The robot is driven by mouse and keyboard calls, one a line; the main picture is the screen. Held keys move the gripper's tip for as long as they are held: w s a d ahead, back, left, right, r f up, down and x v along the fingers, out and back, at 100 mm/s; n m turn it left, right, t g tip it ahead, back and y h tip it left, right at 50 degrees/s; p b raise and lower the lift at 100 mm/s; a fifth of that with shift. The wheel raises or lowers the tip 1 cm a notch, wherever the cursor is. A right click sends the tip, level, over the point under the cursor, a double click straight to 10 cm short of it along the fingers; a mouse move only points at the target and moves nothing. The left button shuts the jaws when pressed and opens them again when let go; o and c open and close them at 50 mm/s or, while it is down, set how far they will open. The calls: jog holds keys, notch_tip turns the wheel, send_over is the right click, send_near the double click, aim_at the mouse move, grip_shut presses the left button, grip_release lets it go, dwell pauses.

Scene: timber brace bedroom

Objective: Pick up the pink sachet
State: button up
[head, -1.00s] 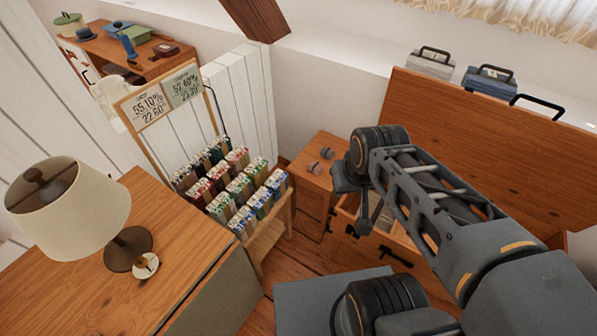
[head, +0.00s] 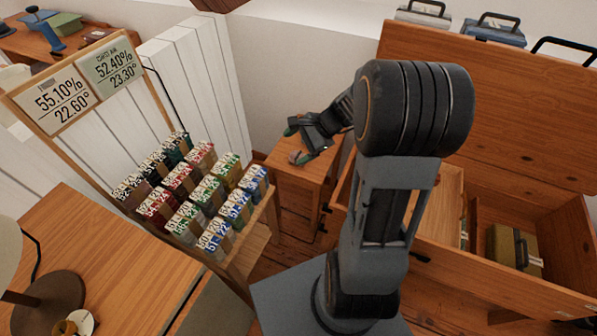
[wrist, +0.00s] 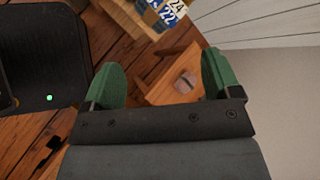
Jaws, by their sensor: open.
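A small pinkish item, which looks like the pink sachet (head: 295,156), lies on top of the small wooden cabinet (head: 287,174) between the rack and the chest. In the wrist view a small dull pinkish item (wrist: 185,84) shows on the cabinet top, between my fingers and a little right of centre. I cannot tell whether it is the same item. My gripper (head: 301,143) is over the cabinet top. Its green-padded fingers stand wide apart in the wrist view (wrist: 163,76), with nothing between them but the view below.
A rack of numbered packets (head: 195,190) stands left of the cabinet. An open wooden chest (head: 480,262) is on the right, with cases on its raised lid. A desk with a lamp (head: 45,300) is at the lower left.

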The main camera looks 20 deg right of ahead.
jog(key=w+d+f+m+t+y+b, duration=0.1)
jog(key=w+d+f+m+t+b, duration=0.15)
jog(key=f, duration=0.25)
jog(key=w+d+f+m+t+b, duration=0.1)
jog(key=w+d+f+m+b, duration=0.1)
jog(key=d+f+m, duration=0.3)
jog(key=m+t+b, duration=0.3)
jog(key=m+b, duration=0.1)
jog(key=m, duration=0.1)
send_near(300, 155)
jog(key=shift+m+t+h, duration=0.25)
jog(key=shift+t+h, duration=0.05)
jog(key=shift+t, duration=0.05)
jog(key=x, duration=0.1)
jog(key=b+x, duration=0.1)
jog(key=x, duration=0.2)
jog(key=shift+s+a+f+b, duration=0.2)
jog(key=shift+a+f+b, duration=0.1)
jog(key=shift+a+b, duration=0.15)
jog(key=shift+b+x, duration=1.05)
jog(key=shift+x, duration=2.1)
jog(key=shift+w+r, duration=0.1)
jog(key=shift+r, duration=0.05)
jog(key=shift+c, duration=0.4)
jog(key=c, duration=0.9)
